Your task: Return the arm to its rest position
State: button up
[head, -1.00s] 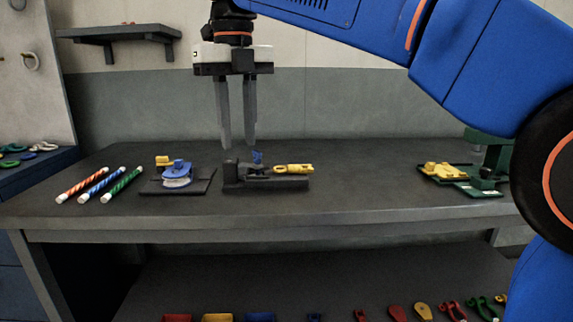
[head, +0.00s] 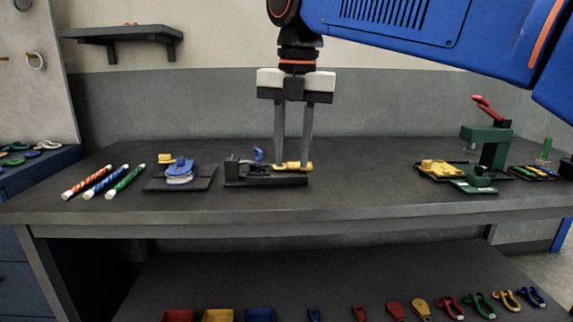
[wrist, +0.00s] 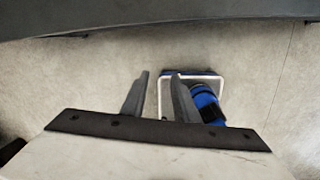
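My gripper (head: 293,164) hangs pointing down in the head view, with its two dark fingers apart and nothing between them. Its tips overlap the yellow piece on the black fixture in the picture. In the wrist view the open fingers (wrist: 158,97) have pale floor behind them, so the gripper seems to be in front of the bench, not touching the piece. My blue arm crosses the upper right of the head view.
The dark bench (head: 370,190) holds striped rods (head: 100,181), a blue part on a black plate (head: 205,180), a black fixture (head: 265,181) and a green press (head: 492,150). Trays and coloured shackles lie on the lower shelf (head: 350,270). The bench is clear between fixture and press.

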jog(key=s+d+f+m+t, duration=0.1)
jog(key=s+d+f+m, duration=0.1)
jog(key=d+f+m, duration=0.5)
jog(key=s+d+f+m+t, duration=0.1)
jog(key=s+d+f+m, duration=0.3)
jog(key=d+m, duration=0.55)
jog(key=s+d+f+m+t, duration=0.1)
jog(key=s+d+f+m, duration=0.4)
jog(key=f+m, duration=0.4)
jog(key=s+d+f+m+t, duration=0.1)
jog(key=s+d+f+m, duration=0.3)
jog(key=f, duration=0.7)
jog(key=d+m, duration=0.2)
jog(key=m, duration=0.2)
jog(key=shift+s+d+m+h, duration=0.2)
jog(key=shift+s+m+h, duration=0.1)
jog(key=shift+s+m, duration=0.1)
